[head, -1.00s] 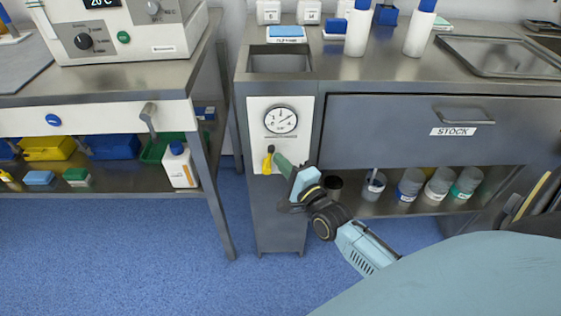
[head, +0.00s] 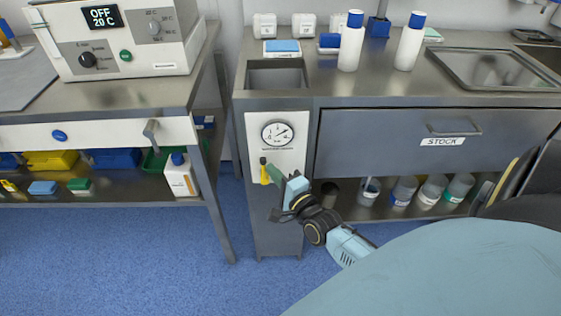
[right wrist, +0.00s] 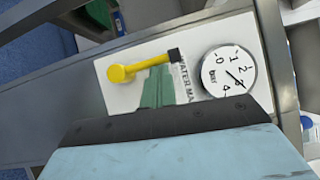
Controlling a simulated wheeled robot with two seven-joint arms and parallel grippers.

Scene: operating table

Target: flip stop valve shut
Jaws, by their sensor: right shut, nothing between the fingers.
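The stop valve's yellow handle (head: 265,174) hangs down from a dark pivot on a white panel (head: 291,155), below a round pressure gauge (head: 277,133). In the right wrist view the yellow handle (right wrist: 135,68) runs from the black pivot away from the gauge (right wrist: 229,72). My right gripper (head: 274,174) is shut and empty, its green fingertips right beside the handle, on its right in the head view. In the right wrist view the fingers (right wrist: 158,90) lie close along the handle. I cannot tell whether they touch it. My left gripper is not in view.
A drawer marked STOCK (head: 437,140) and a shelf of several jars (head: 403,190) are right of the panel. A steel bench (head: 110,103) with a heating unit (head: 116,38) stands left. A pale blue surface (head: 450,265) fills the lower right. The blue floor between is open.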

